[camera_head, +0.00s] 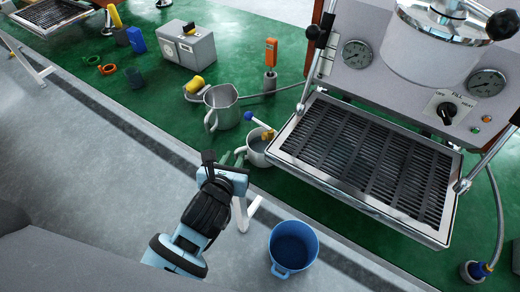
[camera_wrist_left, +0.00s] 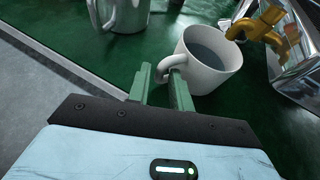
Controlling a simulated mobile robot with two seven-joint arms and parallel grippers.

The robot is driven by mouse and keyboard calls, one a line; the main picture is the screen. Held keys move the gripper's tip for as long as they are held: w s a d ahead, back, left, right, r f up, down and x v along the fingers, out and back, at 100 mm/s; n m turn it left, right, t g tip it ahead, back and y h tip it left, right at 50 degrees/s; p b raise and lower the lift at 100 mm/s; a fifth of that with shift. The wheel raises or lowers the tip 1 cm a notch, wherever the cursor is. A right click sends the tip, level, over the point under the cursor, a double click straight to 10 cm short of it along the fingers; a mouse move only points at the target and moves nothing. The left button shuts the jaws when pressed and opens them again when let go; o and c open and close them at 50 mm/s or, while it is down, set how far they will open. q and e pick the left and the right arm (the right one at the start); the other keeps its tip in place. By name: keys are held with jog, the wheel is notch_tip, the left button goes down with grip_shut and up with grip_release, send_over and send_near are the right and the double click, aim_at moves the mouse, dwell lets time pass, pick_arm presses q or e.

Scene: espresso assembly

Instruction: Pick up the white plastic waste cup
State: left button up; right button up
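The white cup (camera_head: 254,158) stands on the green worktop, just left of the machine's grille tray. In the left wrist view the white cup (camera_wrist_left: 214,72) is upright, with a grey, liquid-like surface inside and its handle facing my gripper. My left gripper (camera_head: 234,156) is at the worktop's front edge, beside the cup. In the left wrist view its green fingers (camera_wrist_left: 161,73) are apart, with the handle at their tips. The right finger overlaps part of the handle, and I cannot tell whether they touch. My right gripper is not in view.
A metal jug (camera_head: 222,108) stands behind and left of the cup. The espresso machine's grille tray (camera_head: 365,165) is close on the right. A brass spout (camera_wrist_left: 262,24) hangs near the cup's rim. A blue bucket (camera_head: 293,248) stands on the floor in front.

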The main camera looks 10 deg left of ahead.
pick_arm(q)
jog(key=shift+x, duration=1.3)
jog(key=shift+c, duration=0.2)
grip_shut()
jog(key=shift+r, duration=0.2)
jog(key=shift+r, duration=0.65)
jog(key=s+a, duration=0.3)
jog(key=s, duration=0.5)
jog(key=s+a, duration=0.3)
jog(key=s, duration=0.5)
jog(key=shift+s, duration=0.4)
